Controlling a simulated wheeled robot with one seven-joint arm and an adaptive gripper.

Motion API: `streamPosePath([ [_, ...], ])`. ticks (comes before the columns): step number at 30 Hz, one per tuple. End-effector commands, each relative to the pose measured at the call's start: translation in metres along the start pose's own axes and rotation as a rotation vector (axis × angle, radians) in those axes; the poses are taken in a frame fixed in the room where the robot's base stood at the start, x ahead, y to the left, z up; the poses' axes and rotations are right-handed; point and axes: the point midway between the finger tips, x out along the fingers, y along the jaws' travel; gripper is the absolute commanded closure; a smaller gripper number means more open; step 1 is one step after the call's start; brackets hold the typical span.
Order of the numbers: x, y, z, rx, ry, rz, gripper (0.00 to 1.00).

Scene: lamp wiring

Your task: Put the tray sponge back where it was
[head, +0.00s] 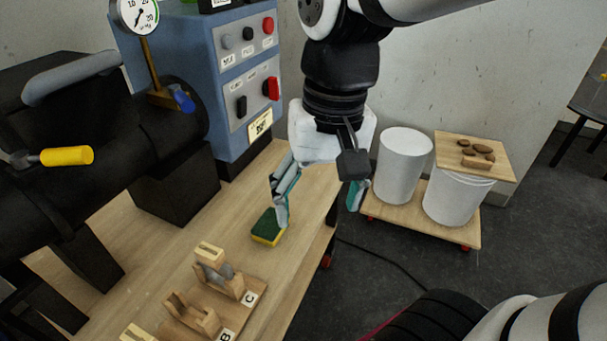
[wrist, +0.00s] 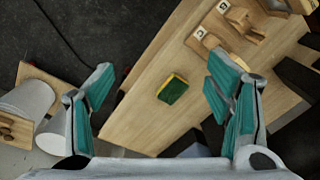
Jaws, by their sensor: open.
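A green and yellow sponge (head: 268,228) lies flat on the wooden bench top, beyond the wooden stands. Its dark green side faces up and yellow shows along its lower edge. In the wrist view the sponge (wrist: 172,89) lies between the two fingers, lower down on the bench. My gripper (head: 318,205) is open and empty above the bench's right edge, with one finger near the sponge in the head view. The wrist view shows both teal-padded fingers (wrist: 160,88) wide apart, with nothing held. No tray is clearly seen under the sponge.
Wooden stands labelled B and C (head: 222,277) stand on the bench nearer me. A blue control box (head: 243,85) and a black machine (head: 160,125) stand behind and left. White buckets (head: 403,165) stand on a low wheeled board off the bench. Bare bench top (head: 130,238) surrounds the sponge.

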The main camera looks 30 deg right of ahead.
Motion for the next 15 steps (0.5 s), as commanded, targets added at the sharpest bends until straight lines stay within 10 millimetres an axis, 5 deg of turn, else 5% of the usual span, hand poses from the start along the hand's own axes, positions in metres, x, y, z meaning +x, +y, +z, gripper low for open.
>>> streamPosePath([
  [6, -0.009, 0.026, 0.069, -0.192, 0.03, 0.036, 0.27],
  [15, -0.005, 0.039, 0.102, -0.29, 0.035, 0.068, 0.27],
])
